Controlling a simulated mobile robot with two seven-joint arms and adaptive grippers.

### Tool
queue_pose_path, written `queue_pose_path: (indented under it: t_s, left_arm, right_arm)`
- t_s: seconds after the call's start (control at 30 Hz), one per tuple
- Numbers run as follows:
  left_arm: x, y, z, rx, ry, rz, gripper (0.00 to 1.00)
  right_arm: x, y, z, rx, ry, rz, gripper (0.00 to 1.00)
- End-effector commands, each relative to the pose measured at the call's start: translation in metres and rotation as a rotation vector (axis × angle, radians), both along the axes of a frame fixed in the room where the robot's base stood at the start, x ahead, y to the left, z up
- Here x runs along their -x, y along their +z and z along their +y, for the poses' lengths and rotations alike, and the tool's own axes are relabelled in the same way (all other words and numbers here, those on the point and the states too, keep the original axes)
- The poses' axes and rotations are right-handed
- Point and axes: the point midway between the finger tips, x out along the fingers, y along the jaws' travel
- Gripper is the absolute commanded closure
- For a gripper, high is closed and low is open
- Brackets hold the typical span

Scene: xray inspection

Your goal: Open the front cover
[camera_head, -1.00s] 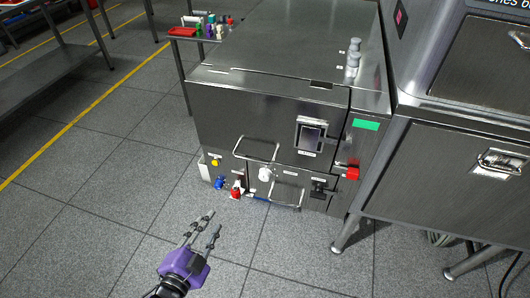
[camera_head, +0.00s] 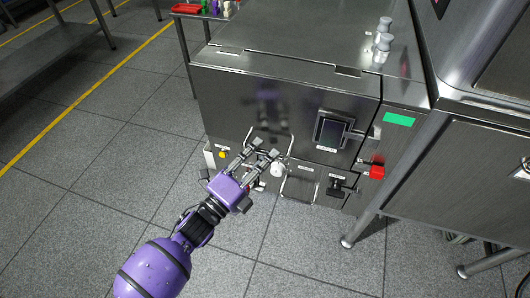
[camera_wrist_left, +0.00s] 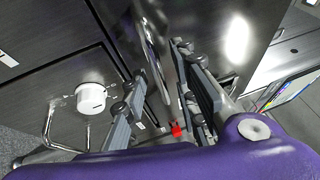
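The front cover (camera_head: 225,95) is the shiny steel panel on the front of the grey machine. It looks shut. A bent metal bar handle (camera_head: 291,143) sits at its lower edge. My left gripper (camera_head: 266,149) is at this handle with its fingers open. In the left wrist view the handle bar (camera_wrist_left: 152,55) runs between the two dark fingers, and I see no firm grip on it. Part of the handle is hidden behind the fingers in the head view. My right gripper is not in view.
A second bar handle (camera_head: 298,186), a white round knob (camera_head: 277,169), a yellow button (camera_head: 223,154) and a red knob (camera_head: 377,172) are close by. A small screen (camera_head: 331,130) is on the right of the front. The floor before the machine is free.

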Motion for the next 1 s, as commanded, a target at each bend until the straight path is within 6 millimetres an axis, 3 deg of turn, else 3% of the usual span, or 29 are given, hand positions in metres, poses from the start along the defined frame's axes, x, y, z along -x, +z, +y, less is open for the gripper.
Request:
queue_pose_path:
  t_s: [0.4,0.6,1.0]
  left_arm:
    - [-0.0080,0.0017,-0.0069,0.000,0.001,0.001,0.74]
    - [-0.0079,0.0017,-0.0068,0.000,0.001,0.001,1.00]
    - [-0.0075,0.0014,-0.0063,-0.003,0.001,0.004,1.00]
  right_arm:
    - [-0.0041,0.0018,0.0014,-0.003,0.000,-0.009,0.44]
    - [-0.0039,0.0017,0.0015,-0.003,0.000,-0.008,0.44]
    - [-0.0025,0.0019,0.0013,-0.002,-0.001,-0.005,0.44]
